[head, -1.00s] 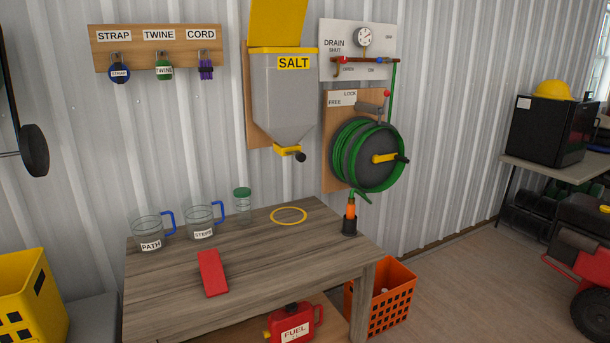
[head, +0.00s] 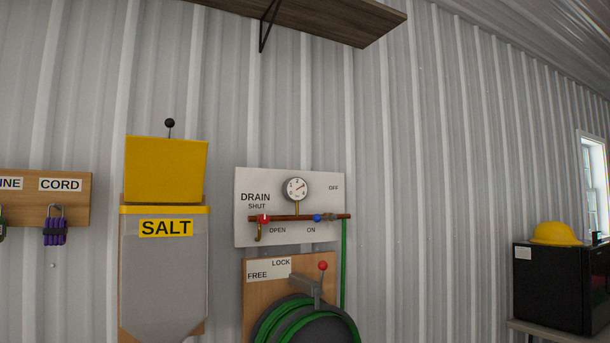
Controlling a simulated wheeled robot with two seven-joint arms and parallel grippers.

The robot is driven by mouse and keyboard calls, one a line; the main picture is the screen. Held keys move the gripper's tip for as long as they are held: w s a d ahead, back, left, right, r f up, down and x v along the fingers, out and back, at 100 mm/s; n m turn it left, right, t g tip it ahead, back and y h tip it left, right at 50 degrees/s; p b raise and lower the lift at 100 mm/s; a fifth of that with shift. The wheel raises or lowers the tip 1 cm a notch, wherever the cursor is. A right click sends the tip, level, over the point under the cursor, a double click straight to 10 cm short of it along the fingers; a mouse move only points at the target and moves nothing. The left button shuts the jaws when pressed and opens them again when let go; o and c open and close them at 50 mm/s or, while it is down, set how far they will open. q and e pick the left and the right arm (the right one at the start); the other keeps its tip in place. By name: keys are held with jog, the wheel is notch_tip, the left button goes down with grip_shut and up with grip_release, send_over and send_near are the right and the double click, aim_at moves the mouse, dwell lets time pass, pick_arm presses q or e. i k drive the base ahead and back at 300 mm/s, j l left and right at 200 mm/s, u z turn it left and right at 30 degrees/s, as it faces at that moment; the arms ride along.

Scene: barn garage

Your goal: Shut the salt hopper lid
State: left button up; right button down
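The salt hopper (head: 165,270) hangs on the wall at the left of the head view, a grey bin with a yellow rim and a SALT label. Its yellow lid (head: 166,170) stands upright above the rim, open. A black ball knob (head: 170,123) on a thin stem sticks up above the lid's top edge. The hopper's lower part is cut off by the bottom of the picture. Neither of my grippers shows in the view.
Right of the hopper are the drain panel (head: 248,180) with gauge and pipe, and the hose reel (head: 300,325) with a red-knobbed lever (head: 322,267). A wooden shelf (head: 310,15) juts out above. A cord rack (head: 80,212) hangs to the left.

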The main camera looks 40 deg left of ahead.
aim_at(168, 170)
jog(key=i+l+u, duration=0.15)
jog(key=i, duration=0.3)
jog(key=i+l+u, duration=0.2)
jog(key=i, duration=0.3)
jog(key=i+u, duration=0.15)
jog(key=u, duration=0.25)
jog(key=i+l+u, duration=0.15)
jog(key=u, duration=0.25)
jog(key=i+l+u, duration=0.1)
jog(key=u, duration=0.35)
jog(key=i+l+u, duration=0.1)
jog(key=l+u, duration=0.3)
jog(key=i+l+u, duration=0.1)
jog(key=u, duration=0.3)
